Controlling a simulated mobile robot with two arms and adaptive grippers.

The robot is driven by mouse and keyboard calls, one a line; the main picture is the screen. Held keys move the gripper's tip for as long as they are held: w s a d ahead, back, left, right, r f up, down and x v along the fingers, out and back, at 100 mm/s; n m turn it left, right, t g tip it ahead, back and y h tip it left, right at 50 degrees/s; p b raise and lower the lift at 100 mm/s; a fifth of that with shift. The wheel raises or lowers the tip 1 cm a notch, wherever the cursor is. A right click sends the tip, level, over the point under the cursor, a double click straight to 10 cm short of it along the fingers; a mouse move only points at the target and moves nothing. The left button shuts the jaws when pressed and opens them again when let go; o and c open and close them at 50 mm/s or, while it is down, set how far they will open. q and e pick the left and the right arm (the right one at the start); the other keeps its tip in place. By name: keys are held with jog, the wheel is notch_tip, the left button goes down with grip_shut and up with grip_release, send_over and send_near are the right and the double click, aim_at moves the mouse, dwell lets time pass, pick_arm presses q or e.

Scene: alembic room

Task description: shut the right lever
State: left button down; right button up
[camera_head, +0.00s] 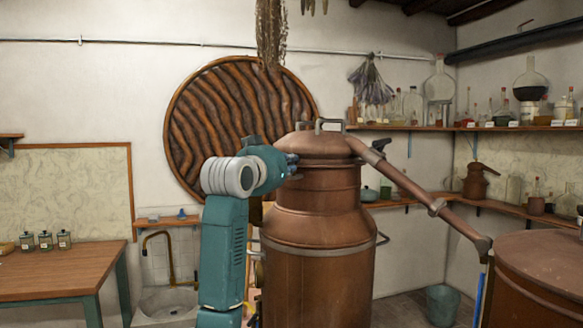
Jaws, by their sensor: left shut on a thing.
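The large copper still (318,235) stands right of the middle, with a domed lid (312,148) and a top handle (328,122). My left gripper (292,164) is at the left edge of the lid, by the seam between lid and body. It is shut on a small part there, seemingly a lever, which the fingers mostly hide. I cannot make out the lever's shape or angle. A dark fitting (379,146) sits on the copper pipe at the lid's right. My right gripper is not in view.
The copper pipe (410,188) slopes down right to a second copper vessel (545,265). A wooden table (60,268) with small jars stands at the left. A sink (168,302) is behind my arm. A bucket (442,303) stands on the floor between the vessels.

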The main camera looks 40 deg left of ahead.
pick_arm(q)
jog(key=shift+a+f+m+t+h, duration=0.25)
jog(key=shift+m+h, duration=0.25)
jog(key=shift+h, duration=0.4)
jog(key=shift+d, duration=0.1)
jog(key=c, duration=1.8)
grip_release()
jog(key=shift+o, duration=0.2)
jog(key=v, duration=1.2)
jog(key=shift+a, duration=0.25)
jog(key=shift+s, duration=0.1)
